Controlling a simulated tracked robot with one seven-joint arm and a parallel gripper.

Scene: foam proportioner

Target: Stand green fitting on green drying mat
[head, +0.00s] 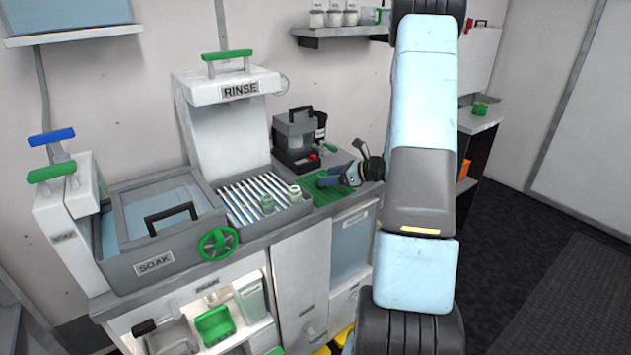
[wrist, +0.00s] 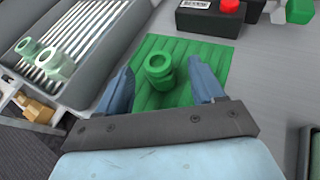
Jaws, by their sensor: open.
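The green fitting (wrist: 158,65) stands upright on the green drying mat (wrist: 208,50) in the wrist view, as far as I can tell resting on it. My gripper (wrist: 161,72) is open, with one blue finger on each side of the fitting and visible gaps between. In the head view the ribbed mat (head: 320,194) lies on the counter right of the rack. My gripper (head: 340,177) is low over it, and I cannot make out the fitting there.
A slotted rack (head: 245,197) left of the mat holds two pale green fittings (head: 267,203), also in the wrist view (wrist: 52,63). A black device with a red button (wrist: 230,6) stands behind the mat. A soak tank (head: 155,267) is farther left.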

